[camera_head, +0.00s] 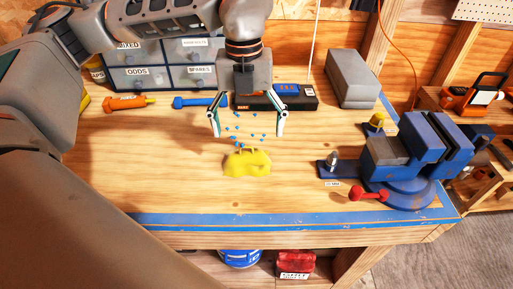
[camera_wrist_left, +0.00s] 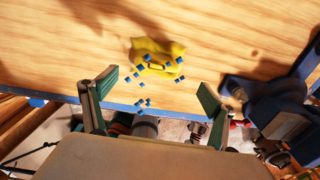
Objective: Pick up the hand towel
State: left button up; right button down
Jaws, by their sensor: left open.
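A yellow crumpled cloth, which I take as the hand towel (camera_head: 247,164), lies on the wooden workbench (camera_head: 150,190) near its front edge. It also shows in the left wrist view as a yellow towel (camera_wrist_left: 158,50), with a raised fold in its middle. My left gripper (camera_head: 248,134) points down above the bench, its two fingers wide apart with nothing gripped. In the head view it is above and slightly behind the towel. Several small blue bits (camera_head: 253,135) show between the fingers and around the towel; I cannot tell whether they lie on the bench. My right gripper is not in view.
A blue vise (camera_head: 410,150) stands to the right of the towel, with a red-ended handle (camera_head: 369,193). Behind are labelled drawers (camera_head: 165,62), an orange tool (camera_head: 127,102), a blue tool (camera_head: 198,101), a black case (camera_head: 290,100) and a grey block (camera_head: 350,78). The bench left of the towel is clear.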

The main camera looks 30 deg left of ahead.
aim_at(246, 146)
pick_arm(q)
jog(key=shift+w+a+r, duration=0.15)
jog(key=shift+w+a, duration=0.05)
jog(key=shift+a, duration=0.25)
jog(key=shift+a+f, duration=0.1)
jog(key=shift+f, duration=0.1)
jog(key=shift+s+d+f+p, duration=0.1)
jog(key=shift+s+f+p, duration=0.1)
jog(key=shift+f, duration=1)
jog(key=shift+s+d+f+p, duration=0.1)
jog(key=shift+d+f+p, duration=0.05)
jog(key=shift+f, duration=1)
jog(key=shift+s+d+f+p, duration=0.1)
jog(key=shift+f+p, duration=0.1)
jog(key=shift+f, duration=1)
jog(key=c, duration=1)
